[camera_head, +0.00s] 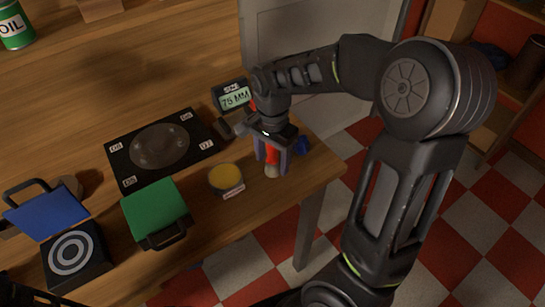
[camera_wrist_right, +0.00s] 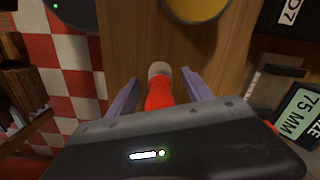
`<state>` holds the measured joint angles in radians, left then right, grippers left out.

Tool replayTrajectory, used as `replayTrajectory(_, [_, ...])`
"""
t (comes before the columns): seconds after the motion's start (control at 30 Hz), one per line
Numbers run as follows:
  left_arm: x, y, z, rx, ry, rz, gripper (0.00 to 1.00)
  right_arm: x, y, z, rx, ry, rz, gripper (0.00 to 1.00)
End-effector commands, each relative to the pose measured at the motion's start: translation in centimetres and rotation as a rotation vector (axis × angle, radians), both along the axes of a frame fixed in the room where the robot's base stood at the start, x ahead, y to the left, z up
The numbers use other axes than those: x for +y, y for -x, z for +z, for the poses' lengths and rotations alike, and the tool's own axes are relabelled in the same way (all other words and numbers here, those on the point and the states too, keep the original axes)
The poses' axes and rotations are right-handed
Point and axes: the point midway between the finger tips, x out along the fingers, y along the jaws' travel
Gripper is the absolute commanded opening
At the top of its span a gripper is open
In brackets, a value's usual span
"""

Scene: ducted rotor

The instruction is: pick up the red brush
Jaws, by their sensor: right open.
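The red brush (camera_head: 271,155) is near the right end of the wooden table, with a pale rounded end toward the front edge. It also shows in the right wrist view (camera_wrist_right: 160,92), its red body running under the gripper housing. My right gripper (camera_head: 271,160) is directly over the brush, with its two purple-grey fingers spread on either side of it. In the right wrist view the right gripper (camera_wrist_right: 158,90) is open, with a gap visible between the brush and each finger. Part of the brush is hidden by the gripper. My left gripper is not in view.
A yellow-topped round container (camera_head: 224,177) stands just left of the brush. A size display (camera_head: 234,97) reading 75 MM is behind it. A black plate (camera_head: 115,150), a green-lidded box (camera_head: 153,207) and a blue lid (camera_head: 47,212) lie farther left. The table's front edge is close.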

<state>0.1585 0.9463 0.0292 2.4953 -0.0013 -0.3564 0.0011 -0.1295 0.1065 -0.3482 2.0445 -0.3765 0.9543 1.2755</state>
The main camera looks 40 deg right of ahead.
Motion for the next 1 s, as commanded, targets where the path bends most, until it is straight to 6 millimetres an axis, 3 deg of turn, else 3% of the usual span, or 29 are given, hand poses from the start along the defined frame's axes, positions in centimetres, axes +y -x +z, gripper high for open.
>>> replayTrajectory(0.4, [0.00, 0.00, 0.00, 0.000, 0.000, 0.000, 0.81, 0.00, -0.01, 0.03, 0.000, 0.000, 0.000, 0.59])
replayTrajectory(1.0, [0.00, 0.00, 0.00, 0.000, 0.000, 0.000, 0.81, 0.00, 0.00, 0.03, 0.000, 0.000, 0.000, 0.11])
